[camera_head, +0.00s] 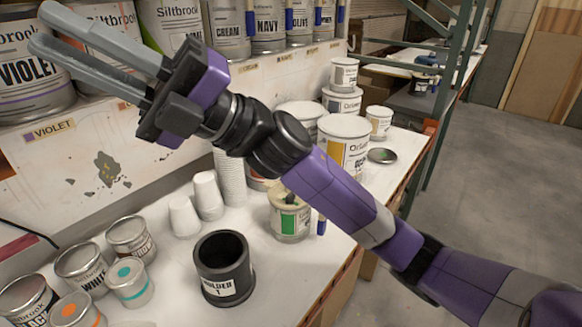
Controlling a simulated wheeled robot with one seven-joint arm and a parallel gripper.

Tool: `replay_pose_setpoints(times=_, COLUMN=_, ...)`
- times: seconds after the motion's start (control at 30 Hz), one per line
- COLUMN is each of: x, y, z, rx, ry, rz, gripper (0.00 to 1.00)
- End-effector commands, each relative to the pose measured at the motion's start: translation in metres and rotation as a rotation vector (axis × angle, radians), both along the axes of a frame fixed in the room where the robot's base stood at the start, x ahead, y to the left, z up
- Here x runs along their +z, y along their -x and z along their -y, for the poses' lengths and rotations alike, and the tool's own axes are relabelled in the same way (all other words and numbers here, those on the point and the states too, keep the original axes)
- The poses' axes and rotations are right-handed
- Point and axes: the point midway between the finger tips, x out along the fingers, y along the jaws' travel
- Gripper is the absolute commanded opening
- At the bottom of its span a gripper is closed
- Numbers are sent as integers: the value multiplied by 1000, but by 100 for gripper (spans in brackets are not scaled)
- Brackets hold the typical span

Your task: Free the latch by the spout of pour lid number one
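My gripper (43,28) is at the upper left with its two grey fingers apart. The top of that can is cut off by the picture edge. I cannot make out pour lid number one, its spout or its latch in this view. A black cup-like holder (224,268) with a label ending in 1 stands on the lower bench and looks empty.
Several Siltbrook cans, such as NAVY (268,25), line the shelf behind my arm. Small cans, like the teal-dotted one (130,282), stand at the lower left. White cups (207,194), a green-labelled can (290,218) and a large white can (343,145) crowd the bench. Floor at right is clear.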

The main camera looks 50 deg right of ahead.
Motion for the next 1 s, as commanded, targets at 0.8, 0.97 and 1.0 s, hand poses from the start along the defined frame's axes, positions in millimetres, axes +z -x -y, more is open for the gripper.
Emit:
replay_pose_setpoints(times=0.8, x=-225, y=-72, z=208, rx=-307, ry=1555, rz=-176, gripper=17)
replay_pose_setpoints(times=0.97, x=-252, y=-55, z=300, rx=-324, ry=1829, rz=-282, gripper=17)
replay_pose_setpoints(times=1.0, x=-258, y=-50, z=319, rx=-321, ry=1890, rz=-305, gripper=17)
